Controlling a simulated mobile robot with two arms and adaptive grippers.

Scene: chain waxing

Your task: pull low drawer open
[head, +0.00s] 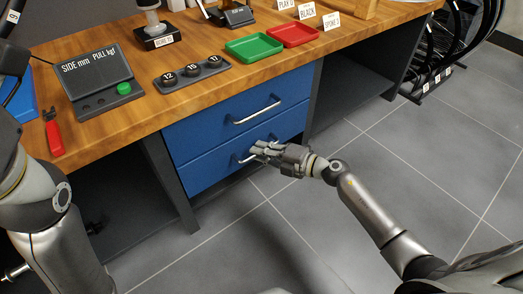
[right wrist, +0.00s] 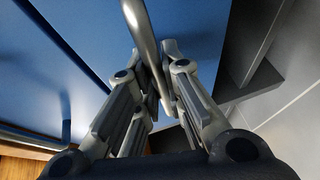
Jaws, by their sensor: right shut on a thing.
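The blue low drawer (head: 205,172) is under the wooden bench top, below a blue upper drawer (head: 190,129). Its front looks about flush with the upper one. Its silver bar handle (head: 241,160) is partly hidden by my right gripper (head: 259,150), which is shut on it. In the right wrist view, the handle bar (right wrist: 140,28) runs between the two fingers of the gripper (right wrist: 155,80), with the low drawer's blue front (right wrist: 85,30) behind. My left arm comes in at the left edge; its gripper does not show clearly.
The upper drawer's handle (head: 257,111) sits just above. The bench top (head: 185,110) carries a scale box (head: 95,80), a green tray (head: 254,46) and a red tray (head: 293,34). Dark open bays flank the drawers. The grey tiled floor (head: 400,140) in front is clear.

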